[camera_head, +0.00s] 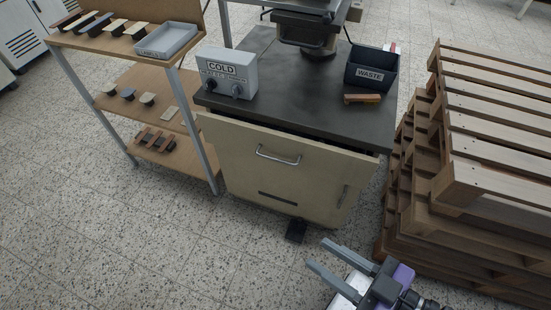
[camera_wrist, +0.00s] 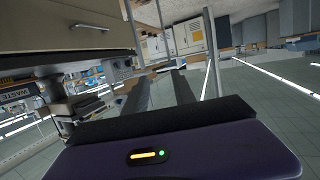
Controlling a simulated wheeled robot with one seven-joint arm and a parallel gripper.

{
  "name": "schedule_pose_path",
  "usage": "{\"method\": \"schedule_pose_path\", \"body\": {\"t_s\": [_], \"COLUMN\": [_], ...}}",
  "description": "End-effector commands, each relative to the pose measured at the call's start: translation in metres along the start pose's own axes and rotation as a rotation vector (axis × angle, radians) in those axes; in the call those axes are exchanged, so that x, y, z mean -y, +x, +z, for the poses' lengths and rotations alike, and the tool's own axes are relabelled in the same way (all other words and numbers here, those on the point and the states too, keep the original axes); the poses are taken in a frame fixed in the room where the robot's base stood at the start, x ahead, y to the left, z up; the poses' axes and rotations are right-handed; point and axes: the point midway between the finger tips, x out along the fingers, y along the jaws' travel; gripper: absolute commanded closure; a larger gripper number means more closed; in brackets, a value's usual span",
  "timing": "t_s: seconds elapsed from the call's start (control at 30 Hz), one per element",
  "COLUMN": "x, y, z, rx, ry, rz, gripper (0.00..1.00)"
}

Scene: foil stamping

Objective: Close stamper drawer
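The stamper drawer (camera_head: 265,170) is the beige front under the dark worktop of the stamping cabinet, with a metal bar handle (camera_head: 278,155). A dark gap shows along its top edge, widest at the right, so it stands slightly out. In the wrist view a beige panel with a bar handle (camera_wrist: 90,27) shows at the upper left. My gripper (camera_head: 319,254) is open and empty, low in front of the cabinet and to its right, apart from the drawer. Its two fingers also show in the wrist view (camera_wrist: 162,88).
Stacked wooden pallets (camera_head: 490,150) stand close on the right. A wooden shelf (camera_head: 130,85) stands on the left. The worktop (camera_head: 300,95) holds a COLD control box (camera_head: 227,72), a WASTE bin (camera_head: 371,68) and the stamper (camera_head: 310,28). A black pedal (camera_head: 296,230) lies on the floor. Floor at front left is clear.

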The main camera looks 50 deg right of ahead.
Motion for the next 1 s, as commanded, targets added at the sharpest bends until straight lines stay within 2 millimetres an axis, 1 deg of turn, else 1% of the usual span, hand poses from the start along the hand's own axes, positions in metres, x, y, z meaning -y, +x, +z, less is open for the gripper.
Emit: {"method": "schedule_pose_path", "body": {"t_s": [0.27, 0.47, 0.57, 0.67, 0.77, 0.8, 0.87, 1.0], "x": [0.003, 0.005, 0.006, 0.006, 0.003, 0.0, -0.005, -0.025], "y": [0.027, 0.056, 0.075, 0.099, 0.129, 0.14, 0.157, 0.194], "z": [-0.005, -0.004, -0.007, -0.011, -0.021, -0.025, -0.032, -0.045], "rx": [-0.077, -0.151, -0.211, -0.298, -0.418, -0.467, -0.541, -0.71], "ry": [0.019, 0.082, 0.141, 0.226, 0.347, 0.4, 0.482, 0.682], "rz": [0.007, 0.015, 0.017, 0.02, 0.024, 0.027, 0.032, 0.057], "gripper": [0.68, 0.68, 0.68, 0.68, 0.68, 0.68, 0.68, 0.68]}}
